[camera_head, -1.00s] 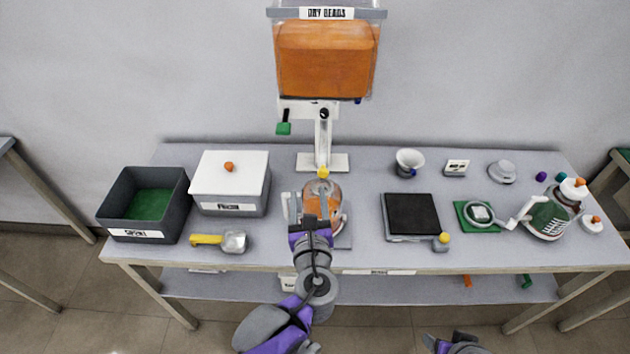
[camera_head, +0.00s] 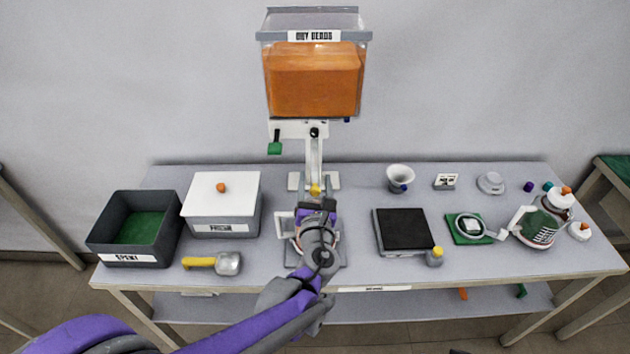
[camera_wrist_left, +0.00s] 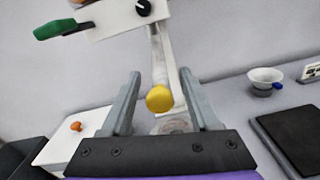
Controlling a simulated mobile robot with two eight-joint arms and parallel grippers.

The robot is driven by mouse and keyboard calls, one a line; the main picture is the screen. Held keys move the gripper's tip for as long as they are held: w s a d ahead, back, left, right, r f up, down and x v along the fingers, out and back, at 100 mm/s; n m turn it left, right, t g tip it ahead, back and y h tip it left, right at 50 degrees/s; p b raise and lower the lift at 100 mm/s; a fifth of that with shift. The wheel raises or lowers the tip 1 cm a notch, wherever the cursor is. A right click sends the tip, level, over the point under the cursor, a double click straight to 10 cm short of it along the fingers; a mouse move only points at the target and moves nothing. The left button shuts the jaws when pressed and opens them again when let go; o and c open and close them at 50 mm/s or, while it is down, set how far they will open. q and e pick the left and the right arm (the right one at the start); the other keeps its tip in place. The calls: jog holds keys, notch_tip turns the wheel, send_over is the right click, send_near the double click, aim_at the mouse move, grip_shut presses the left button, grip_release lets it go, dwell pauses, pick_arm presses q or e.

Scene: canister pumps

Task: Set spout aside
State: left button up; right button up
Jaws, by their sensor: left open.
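A yellow ball-shaped knob (camera_head: 315,190) shows low in front of the white upright (camera_head: 314,160) of the hopper stand. I cannot tell for sure which part is the spout. My left gripper (camera_head: 318,203) is just in front of the knob, above a clear canister mostly hidden by the arm. In the left wrist view, the left gripper (camera_wrist_left: 159,75) is open, with the yellow knob (camera_wrist_left: 159,98) seen between its fingers and apart from both. The right gripper does not show clearly; only a dark sliver is at the bottom edge.
An orange-filled hopper (camera_head: 314,80) stands above, with a green lever (camera_head: 275,148). An open dark bin (camera_head: 98,240), a white-lidded box (camera_head: 221,190) and a yellow-handled scoop (camera_head: 215,263) are left. A black-topped scale (camera_head: 403,230), funnel (camera_head: 400,177) and another canister (camera_head: 540,225) are right.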

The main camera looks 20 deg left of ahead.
pick_arm(q)
grip_shut()
dwell(0.4)
dwell(1.1)
